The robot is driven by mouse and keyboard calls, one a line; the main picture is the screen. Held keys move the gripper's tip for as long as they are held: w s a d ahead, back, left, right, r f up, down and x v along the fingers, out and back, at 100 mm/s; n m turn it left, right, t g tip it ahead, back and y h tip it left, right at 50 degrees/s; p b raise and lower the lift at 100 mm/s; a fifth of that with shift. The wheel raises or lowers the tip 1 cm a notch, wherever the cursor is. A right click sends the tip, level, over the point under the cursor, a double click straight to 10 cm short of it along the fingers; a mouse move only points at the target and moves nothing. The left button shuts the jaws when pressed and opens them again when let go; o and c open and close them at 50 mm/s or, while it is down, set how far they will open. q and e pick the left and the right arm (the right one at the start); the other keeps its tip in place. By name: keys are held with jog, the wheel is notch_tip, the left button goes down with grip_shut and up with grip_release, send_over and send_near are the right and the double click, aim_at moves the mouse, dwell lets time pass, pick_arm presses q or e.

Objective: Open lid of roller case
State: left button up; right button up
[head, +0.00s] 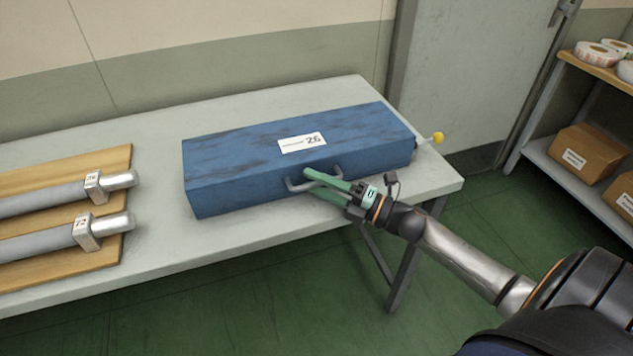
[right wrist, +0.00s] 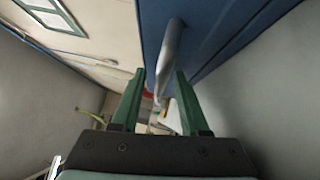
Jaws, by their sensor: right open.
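The blue roller case (head: 240,157) lies shut on the table, with a white label marked 26 (head: 302,143) on its lid. A grey handle (head: 298,186) is on its front side. My right gripper (head: 305,178) is at the handle, with its green fingers open. In the right wrist view the handle (right wrist: 170,55) runs into the space between the two fingertips (right wrist: 160,72), beside the blue case wall (right wrist: 215,30). I cannot tell whether the fingers touch the handle. My left gripper is not in view.
The pale table (head: 165,240) has free room in front of the case. Two metal rollers (head: 60,190) lie on a wooden board (head: 118,160) at the left. A yellow-knobbed lever (head: 437,138) sticks out by the case's right end. A shelf (head: 545,130) with boxes stands at the far right.

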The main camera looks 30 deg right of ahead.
jog(key=shift+c, duration=0.2)
grip_shut()
dwell(1.3)
